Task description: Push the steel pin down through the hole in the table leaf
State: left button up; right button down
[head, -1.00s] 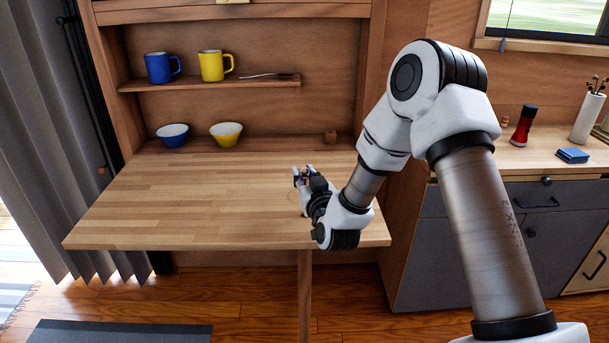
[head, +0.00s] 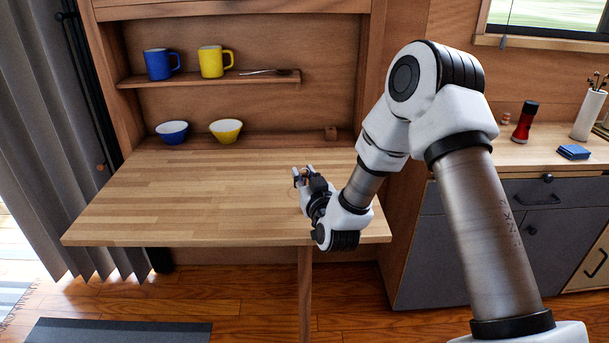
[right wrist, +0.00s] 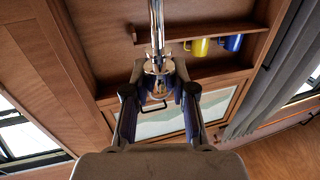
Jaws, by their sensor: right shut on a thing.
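The wooden table leaf (head: 170,205) is folded out level below the shelves in the head view. My right gripper (head: 303,173) is above its right part, pointing toward the back left. In the right wrist view my right gripper (right wrist: 158,88) is shut on the steel pin (right wrist: 156,28). That view is upside down, so the bright shaft running to its top edge points down. The pin's tip is out of frame. The hole is not clearly seen, so I cannot tell whether the pin is in it. My left gripper is not in view.
A blue bowl (head: 172,132) and a yellow bowl (head: 226,131) stand behind the leaf. A blue mug (head: 158,65) and a yellow mug (head: 212,63) stand on the shelf (head: 210,80) above. The leaf's left part is clear. A counter (head: 520,155) stands at the right.

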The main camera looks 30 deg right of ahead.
jog(key=shift+f, duration=0.15)
jog(key=c, duration=0.9)
grip_release()
jog(key=v, duration=0.7)
jog(key=shift+s+a, duration=0.1)
jog(key=shift+s, duration=0.15)
